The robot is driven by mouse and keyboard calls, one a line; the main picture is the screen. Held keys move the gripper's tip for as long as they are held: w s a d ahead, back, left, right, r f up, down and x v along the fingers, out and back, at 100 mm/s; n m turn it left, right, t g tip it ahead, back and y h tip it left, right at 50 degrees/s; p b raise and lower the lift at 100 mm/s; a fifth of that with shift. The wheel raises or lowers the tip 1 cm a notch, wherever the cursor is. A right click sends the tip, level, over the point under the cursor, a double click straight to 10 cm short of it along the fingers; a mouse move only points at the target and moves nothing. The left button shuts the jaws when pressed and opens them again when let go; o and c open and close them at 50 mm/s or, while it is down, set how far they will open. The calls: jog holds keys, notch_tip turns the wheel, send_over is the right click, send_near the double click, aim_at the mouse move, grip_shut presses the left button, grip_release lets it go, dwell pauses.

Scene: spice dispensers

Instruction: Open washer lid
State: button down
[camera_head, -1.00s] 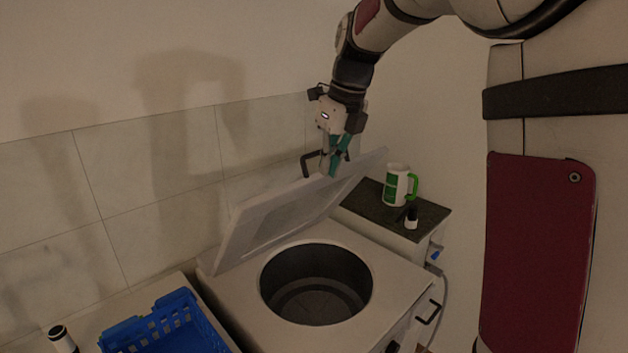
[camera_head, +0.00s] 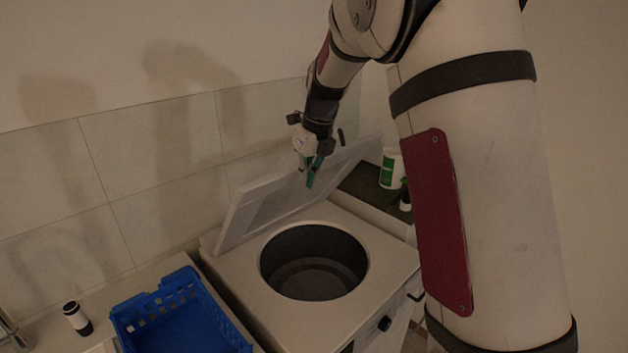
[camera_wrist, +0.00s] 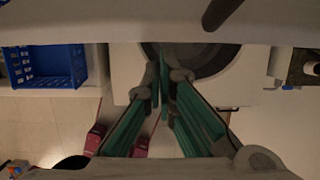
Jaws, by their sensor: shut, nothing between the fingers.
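The washer (camera_head: 380,268) is a white top-loader with a round dark drum opening (camera_head: 313,262). Its lid (camera_head: 262,207) is raised, hinged at the back and leaning towards the tiled wall. My gripper (camera_head: 309,184) has green fingers and is in front of the lid's inner face, near its upper edge; I cannot tell whether they touch. In the wrist view the fingers (camera_wrist: 163,84) come close together at the tips with nothing held, and the lid (camera_wrist: 120,27) crosses the top of the picture. A dark handle (camera_wrist: 220,12) shows on it.
A blue crate (camera_head: 176,315) stands on the counter left of the washer. A dark-capped bottle (camera_head: 77,318) is beside it. A white and green mug (camera_head: 389,168) and a small bottle (camera_head: 405,199) stand on the dark-topped cabinet at right, partly behind my arm.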

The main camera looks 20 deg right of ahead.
jog(key=shift+w+a+r, duration=0.15)
jog(key=shift+w+r, duration=0.05)
jog(key=shift+w, duration=0.05)
jog(key=shift+w, duration=0.1)
jog(key=w+a+r+b, duration=0.3)
jog(key=w+r+b, duration=0.3)
jog(key=w, duration=0.3)
jog(key=shift+w+a+r, duration=0.15)
jog(key=shift+a, duration=0.05)
